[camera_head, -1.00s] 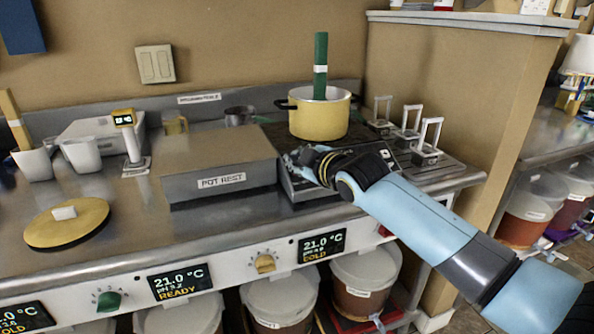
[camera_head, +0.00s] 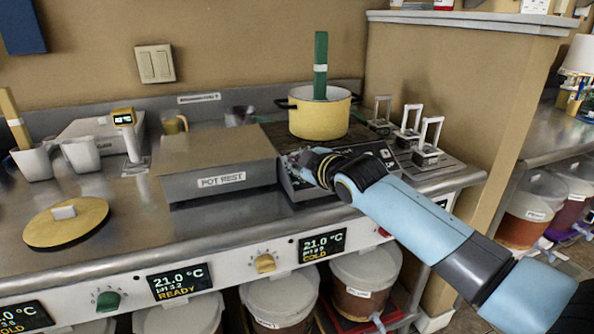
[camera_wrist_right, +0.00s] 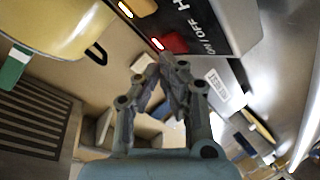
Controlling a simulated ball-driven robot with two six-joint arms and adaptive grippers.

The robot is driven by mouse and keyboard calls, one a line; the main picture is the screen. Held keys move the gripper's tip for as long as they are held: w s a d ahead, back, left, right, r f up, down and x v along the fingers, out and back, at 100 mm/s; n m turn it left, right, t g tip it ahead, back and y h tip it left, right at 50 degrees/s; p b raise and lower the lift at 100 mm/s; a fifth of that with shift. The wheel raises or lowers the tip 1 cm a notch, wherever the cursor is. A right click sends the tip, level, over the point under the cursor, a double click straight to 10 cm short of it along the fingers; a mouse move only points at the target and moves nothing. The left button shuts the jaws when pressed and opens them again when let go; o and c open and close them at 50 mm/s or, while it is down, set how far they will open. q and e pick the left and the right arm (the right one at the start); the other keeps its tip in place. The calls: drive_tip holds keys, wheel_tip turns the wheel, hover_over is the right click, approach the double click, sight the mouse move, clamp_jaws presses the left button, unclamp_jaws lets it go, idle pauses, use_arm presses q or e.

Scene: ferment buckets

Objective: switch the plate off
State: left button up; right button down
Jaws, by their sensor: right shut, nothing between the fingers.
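The hot plate (camera_head: 318,192) stands on the steel counter with a yellow pot (camera_head: 319,121) on it. In the right wrist view the plate's dark panel (camera_wrist_right: 222,18) carries the words ON/OFF beside a red switch (camera_wrist_right: 174,42). A lit strip shows along the red switch, and another beside an orange switch (camera_wrist_right: 142,7). My right gripper (camera_head: 298,164) is at the plate's front left, partly dark against it. In the right wrist view its fingertips (camera_wrist_right: 170,62) are together and empty, close to the red switch; I cannot tell whether they touch it. My left gripper is out of view.
The pot rest (camera_head: 217,165) stands just left of the plate. Metal stands (camera_head: 427,150) are close on its right. A round wooden lid (camera_head: 66,222) lies at the counter's left. A tan wall (camera_head: 450,100) bounds the right; counter between lid and pot rest is clear.

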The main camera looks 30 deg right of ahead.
drive_tip(key=shift+w+f, duration=0.2)
drive_tip(key=shift+f, duration=0.15)
idle(0.7)
drive_tip(key=shift+s+r+p, duration=0.45)
drive_tip(key=shift+r+p, duration=0.35)
drive_tip(key=shift+p, duration=0.1)
drive_tip(key=s+r+p, duration=0.1)
drive_tip(key=p, duration=0.1)
drive_tip(key=s+r+p, duration=0.1)
drive_tip(key=r+p, duration=0.3)
drive_tip(key=shift+s+a+r+p, duration=0.1)
drive_tip(key=shift+s+a+p, duration=0.2)
drive_tip(key=shift+s+a, duration=0.1)
idle(0.5)
